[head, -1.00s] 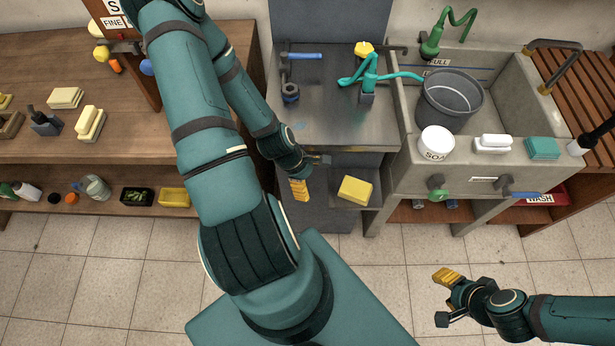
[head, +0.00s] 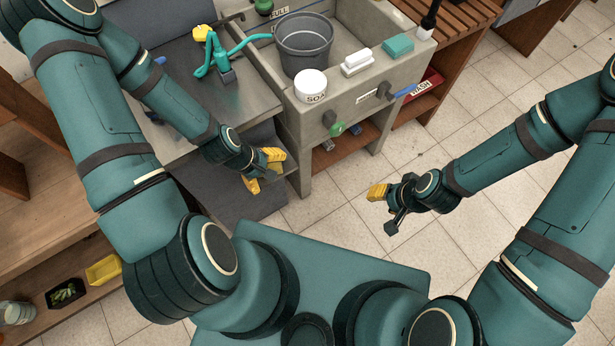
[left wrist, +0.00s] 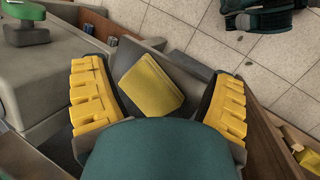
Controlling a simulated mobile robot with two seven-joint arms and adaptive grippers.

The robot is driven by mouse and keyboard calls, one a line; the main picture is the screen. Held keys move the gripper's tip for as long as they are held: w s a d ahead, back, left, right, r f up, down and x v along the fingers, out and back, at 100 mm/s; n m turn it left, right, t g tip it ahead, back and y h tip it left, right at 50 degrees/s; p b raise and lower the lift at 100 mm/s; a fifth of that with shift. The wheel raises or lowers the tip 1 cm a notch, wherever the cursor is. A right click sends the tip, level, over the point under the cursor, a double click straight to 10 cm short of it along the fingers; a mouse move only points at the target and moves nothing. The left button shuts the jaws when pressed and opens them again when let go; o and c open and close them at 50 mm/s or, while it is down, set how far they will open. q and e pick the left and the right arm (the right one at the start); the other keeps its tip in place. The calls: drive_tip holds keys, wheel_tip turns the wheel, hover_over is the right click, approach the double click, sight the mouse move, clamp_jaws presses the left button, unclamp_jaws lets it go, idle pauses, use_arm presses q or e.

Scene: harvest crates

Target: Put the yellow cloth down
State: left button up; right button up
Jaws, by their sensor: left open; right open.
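The yellow cloth (left wrist: 152,85) shows in the left wrist view as a flat folded piece on a grey shelf (left wrist: 190,68). It lies between the two yellow fingers of my left gripper (left wrist: 156,75) in that picture; I see no finger touching it. In the head view my left gripper (head: 264,171) is open in front of the low shelf beside the sink, and I cannot make out the cloth behind it. My right gripper (head: 382,210) is open and empty over the tiled floor, right of the sink's front.
The concrete sink (head: 350,115) stands at the top centre with a grey bucket (head: 303,45), a white soap tub (head: 311,86), a white block (head: 357,62) and a teal block (head: 398,46). A metal bench (head: 255,100) adjoins it.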

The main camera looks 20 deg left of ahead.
use_arm(q)
drive_tip(key=d+r+m+g, duration=0.1)
drive_tip(key=d+m, duration=1)
drive_tip(key=shift+w+r+y, duration=0.15)
drive_tip(key=shift+y, duration=0.15)
idle(0.6)
